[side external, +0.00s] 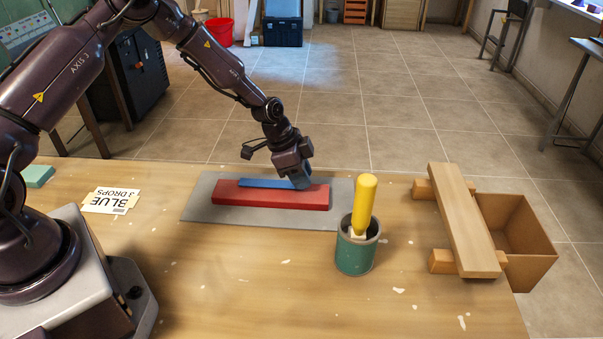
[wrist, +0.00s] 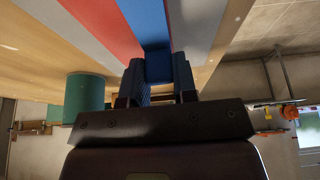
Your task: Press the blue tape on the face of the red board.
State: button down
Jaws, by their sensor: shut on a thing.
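The red board (side external: 270,198) lies flat on a grey mat (side external: 200,207) in the side view. The blue tape (side external: 262,183) is a long strip running along the board's far edge; I cannot tell whether it touches the board's face. My gripper (side external: 302,180) is at the right end of the board, shut on the tape's right end. In the wrist view the tape (wrist: 152,25) runs straight out from between the fingers of my gripper (wrist: 159,78). There the red board (wrist: 108,25) shows on its left and the grey mat (wrist: 194,22) on its right.
A green can (side external: 355,250) with a yellow-handled tool (side external: 364,203) stands right of the mat, close in front. Further right, a wooden plank (side external: 463,222) rests on blocks beside an open cardboard box (side external: 525,240). A printed card (side external: 112,200) and a green block (side external: 38,176) lie left.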

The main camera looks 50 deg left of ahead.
jog(key=c, duration=0.8)
grip_release()
jog(key=v, duration=1.3)
